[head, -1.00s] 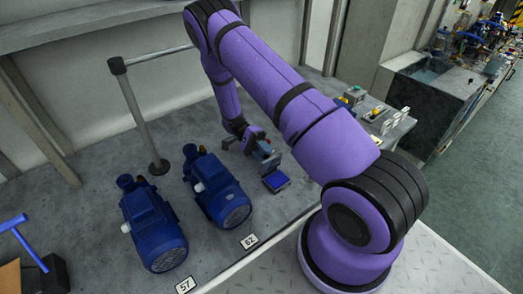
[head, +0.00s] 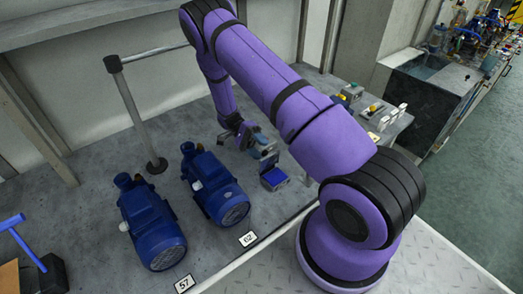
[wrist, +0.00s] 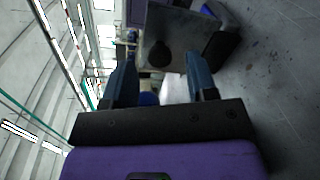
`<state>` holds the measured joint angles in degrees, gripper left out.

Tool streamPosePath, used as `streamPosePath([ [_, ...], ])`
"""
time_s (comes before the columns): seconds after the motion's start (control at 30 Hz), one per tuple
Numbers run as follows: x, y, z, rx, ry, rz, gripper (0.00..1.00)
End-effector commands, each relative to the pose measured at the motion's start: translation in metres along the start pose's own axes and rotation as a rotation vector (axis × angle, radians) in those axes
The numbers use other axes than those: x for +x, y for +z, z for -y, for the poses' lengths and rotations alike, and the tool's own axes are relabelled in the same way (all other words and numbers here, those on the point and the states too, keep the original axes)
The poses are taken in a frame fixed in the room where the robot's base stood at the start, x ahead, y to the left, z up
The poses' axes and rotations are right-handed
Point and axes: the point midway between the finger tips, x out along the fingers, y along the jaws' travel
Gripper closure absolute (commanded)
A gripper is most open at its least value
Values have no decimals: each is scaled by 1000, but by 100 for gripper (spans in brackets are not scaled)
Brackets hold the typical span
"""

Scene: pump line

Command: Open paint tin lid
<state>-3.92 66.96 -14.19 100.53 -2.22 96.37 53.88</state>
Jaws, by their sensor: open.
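A small square container with a blue inside or top (head: 273,179) stands on the bench right of the blue motors. It is the likeliest paint tin, though it looks square, not round. A grey plate (head: 265,158) stands up at its back edge, like a raised lid. The wrist view shows a grey plate (wrist: 185,30) with a dark round patch just beyond my fingers. My gripper (head: 257,142) is behind and above the upright plate; the wrist view shows its blue fingers (wrist: 160,70) apart, with nothing clearly held. I cannot tell whether they touch the plate.
Two blue motors (head: 152,226) (head: 214,188) stand left of my gripper, beside number tags. A grey rail post (head: 137,112) rises behind them. Control boxes (head: 375,112) stand to the right.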

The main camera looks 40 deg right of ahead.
Motion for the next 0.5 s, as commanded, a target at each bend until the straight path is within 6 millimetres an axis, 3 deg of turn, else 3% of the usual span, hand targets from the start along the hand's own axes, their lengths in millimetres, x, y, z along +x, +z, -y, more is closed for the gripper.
streamPosePath([
  [0.3, -60, 0, 1, 0, -2, -2, 48],
  [0.5, -84, -1, 1, 1, -1, -1, 48],
])
